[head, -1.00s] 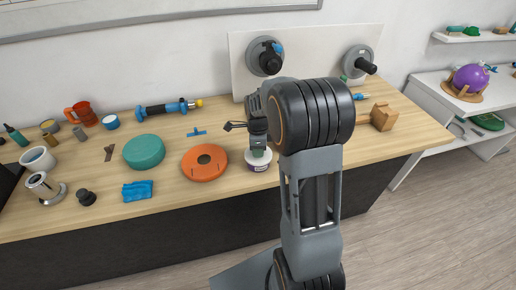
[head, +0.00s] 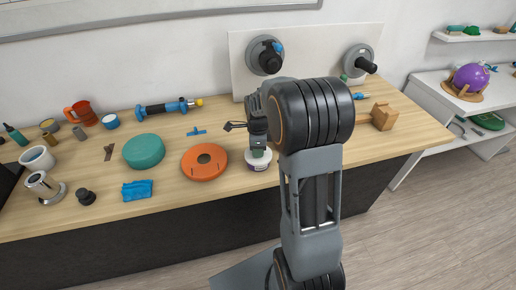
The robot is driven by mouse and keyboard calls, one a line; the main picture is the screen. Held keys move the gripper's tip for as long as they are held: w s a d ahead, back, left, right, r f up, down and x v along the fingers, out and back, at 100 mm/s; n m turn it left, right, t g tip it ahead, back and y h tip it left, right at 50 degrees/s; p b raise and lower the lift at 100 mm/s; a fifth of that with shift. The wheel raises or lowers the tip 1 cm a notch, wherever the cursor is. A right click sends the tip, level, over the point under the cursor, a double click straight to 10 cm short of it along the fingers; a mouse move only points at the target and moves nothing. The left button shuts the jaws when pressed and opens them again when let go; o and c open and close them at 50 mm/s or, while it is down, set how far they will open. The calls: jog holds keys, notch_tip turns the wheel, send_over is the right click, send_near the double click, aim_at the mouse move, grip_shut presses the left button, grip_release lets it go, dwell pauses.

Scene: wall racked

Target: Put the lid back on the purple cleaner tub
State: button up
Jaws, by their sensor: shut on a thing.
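The purple cleaner tub (head: 259,167) is a small white tub with a dark purple label. It stands near the front edge of the wooden worktop, right of the orange disc. My gripper (head: 257,152) points down directly over the tub, its tips at the tub's top. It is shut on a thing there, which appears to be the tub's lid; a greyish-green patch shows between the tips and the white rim. My arm and the gripper hide much of the top, so I cannot tell whether the lid is seated.
The orange disc (head: 204,162) lies close left of the tub, with a teal round box (head: 144,151) and blue cloth (head: 137,190) farther left. A wooden block (head: 383,117) stands to the right. A white panel with round fittings (head: 312,55) rises behind.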

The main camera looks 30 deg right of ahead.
jog(key=o, duration=1)
jog(key=shift+c, duration=0.2)
jog(key=shift+o, duration=0.4)
jog(key=o, duration=0.4)
jog(key=shift+r, duration=0.15)
jog(key=shift+r+p, duration=2.6)
jog(key=shift+r, duration=0.8)
grip_shut()
